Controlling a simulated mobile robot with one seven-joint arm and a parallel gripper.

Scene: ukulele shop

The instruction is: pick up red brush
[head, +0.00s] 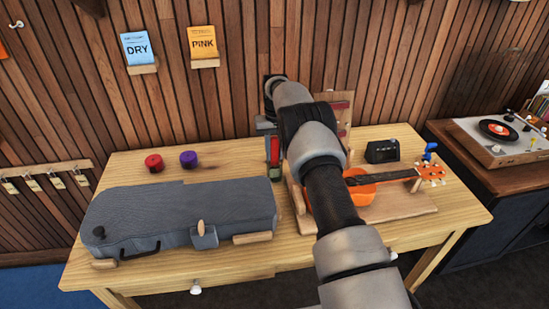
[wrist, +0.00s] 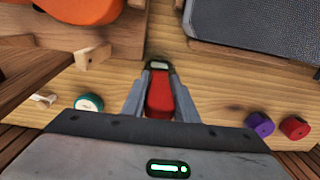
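The red brush (wrist: 159,97) is between the two fingers of my gripper (wrist: 160,76) in the wrist view. Its far end is pale grey. The fingers run along both sides of it, with little or no gap showing, so I cannot tell whether they grip it. In the head view my gripper points down at the back of the table, and the red brush (head: 275,150) shows upright in the picture below it. Whether it rests on the table is unclear.
The wooden table (head: 160,285) holds a grey ukulele case (head: 180,210) at left and an orange ukulele (head: 364,190) on a wooden stand at right. Red (head: 154,163) and purple (head: 188,159) round pieces sit left of my gripper. A dark small box (head: 382,151) stands behind the ukulele.

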